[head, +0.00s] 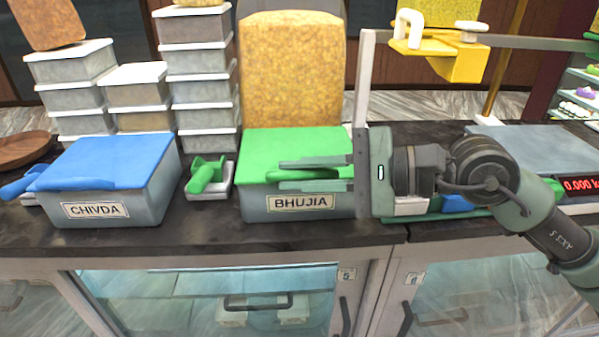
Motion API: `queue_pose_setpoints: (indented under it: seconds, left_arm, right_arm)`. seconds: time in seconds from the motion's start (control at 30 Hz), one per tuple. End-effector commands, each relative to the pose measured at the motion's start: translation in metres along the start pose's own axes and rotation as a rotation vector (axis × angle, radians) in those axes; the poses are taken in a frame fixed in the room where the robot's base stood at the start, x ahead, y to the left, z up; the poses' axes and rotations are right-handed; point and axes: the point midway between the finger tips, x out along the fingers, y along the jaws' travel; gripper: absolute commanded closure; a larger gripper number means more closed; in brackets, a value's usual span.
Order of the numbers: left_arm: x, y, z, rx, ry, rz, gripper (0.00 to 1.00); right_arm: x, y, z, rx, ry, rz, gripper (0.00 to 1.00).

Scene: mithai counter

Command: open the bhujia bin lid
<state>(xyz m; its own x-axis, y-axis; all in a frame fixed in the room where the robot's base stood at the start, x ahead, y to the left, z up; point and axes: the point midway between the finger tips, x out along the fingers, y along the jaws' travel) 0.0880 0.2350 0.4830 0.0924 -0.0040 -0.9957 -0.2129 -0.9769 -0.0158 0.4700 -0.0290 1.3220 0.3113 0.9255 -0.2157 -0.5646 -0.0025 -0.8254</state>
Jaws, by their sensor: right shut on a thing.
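The bhujia bin (256,207) is a grey box with a BHUJIA label, standing on the dark counter. Its green lid (285,142) lies flat over it and looks closed. My right gripper (283,174) comes in from the right at the lid's front edge. Its two fingers are shut on the lid's front lip, one above and one below. The gripper and wrist hide the right part of the bin and lid. My left gripper is not in view.
The blue-lidded CHIVDA bin (141,205) stands to the left, with a green-handled scoop (207,175) between the bins. Stacked boxes (200,58) and a bhujia-filled container (290,75) stand behind. A yellow dispenser (455,62) hangs above right; a scale (530,145) is further right.

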Motion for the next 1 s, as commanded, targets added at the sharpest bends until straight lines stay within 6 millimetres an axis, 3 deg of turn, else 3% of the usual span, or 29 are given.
queue_pose_setpoints:
  seconds: [0.57,1.0]
  left_arm:
    - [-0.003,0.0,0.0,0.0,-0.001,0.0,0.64]
    - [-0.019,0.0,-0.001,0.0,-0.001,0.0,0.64]
  right_arm:
    - [-0.001,-0.005,0.002,0.018,0.001,0.008,1.0]
    - [-0.006,-0.057,0.016,0.231,-0.002,0.094,1.0]
